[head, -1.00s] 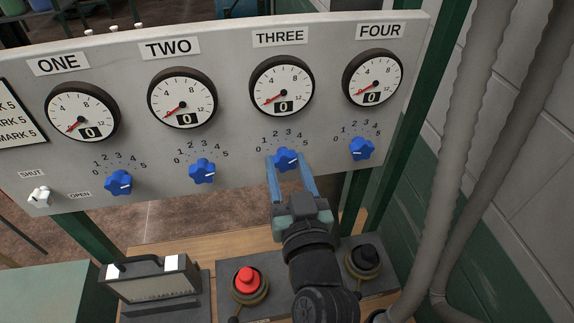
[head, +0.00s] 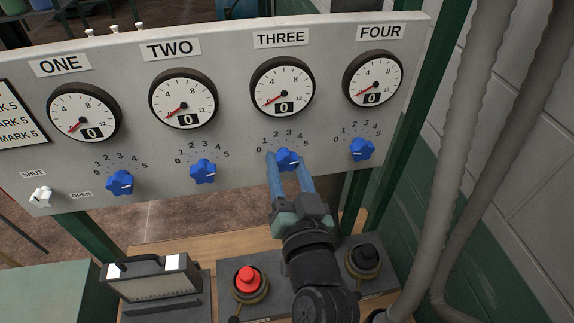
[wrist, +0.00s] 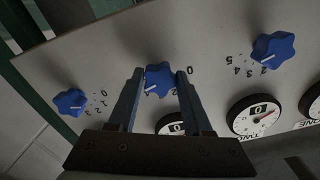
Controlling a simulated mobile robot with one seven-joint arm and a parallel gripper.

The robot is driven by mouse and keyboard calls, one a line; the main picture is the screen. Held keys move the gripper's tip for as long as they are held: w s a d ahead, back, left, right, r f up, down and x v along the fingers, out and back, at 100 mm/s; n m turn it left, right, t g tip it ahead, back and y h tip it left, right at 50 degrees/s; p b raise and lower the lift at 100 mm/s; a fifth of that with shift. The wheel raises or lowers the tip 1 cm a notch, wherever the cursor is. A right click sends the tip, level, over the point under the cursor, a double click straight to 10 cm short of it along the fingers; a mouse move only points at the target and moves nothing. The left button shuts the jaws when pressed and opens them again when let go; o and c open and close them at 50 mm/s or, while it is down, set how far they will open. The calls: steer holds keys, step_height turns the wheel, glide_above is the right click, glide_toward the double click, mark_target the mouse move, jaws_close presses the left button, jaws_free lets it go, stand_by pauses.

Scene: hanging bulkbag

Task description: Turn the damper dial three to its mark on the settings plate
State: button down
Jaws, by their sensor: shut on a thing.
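Damper dial three (head: 287,160) is a blue lobed knob below the gauge labelled THREE, on the grey panel. It also shows in the wrist view (wrist: 158,80), between the two fingers. My gripper (head: 284,161) is shut on this dial, one finger on each side. A white pointer line shows on the knob in the wrist view, but its exact mark is hard to tell; the fingers hide part of the scale. The settings plate (head: 18,115) is cut off at the left edge; only line ends reading MARK 5 show. Gauge three (head: 283,86) reads 0.
Dials one (head: 120,183), two (head: 203,171) and four (head: 362,149) sit on the same panel. A white SHUT/OPEN switch (head: 41,196) is at lower left. Below are a lamp-like box (head: 152,277), a red button (head: 248,279) and a black knob (head: 363,256). Grey pipes (head: 456,150) stand right.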

steer(key=shift+c, duration=1.6)
jaws_free()
steer(key=shift+s, duration=0.1)
steer(key=shift+s+d+f+b, duration=0.15)
steer(key=shift+s+b, duration=0.15)
steer(key=s+d+b, duration=0.2)
steer(key=s+b, duration=0.1)
steer(key=s, duration=0.9)
steer(key=shift+d+b, duration=0.15)
steer(key=shift+b, duration=0.15)
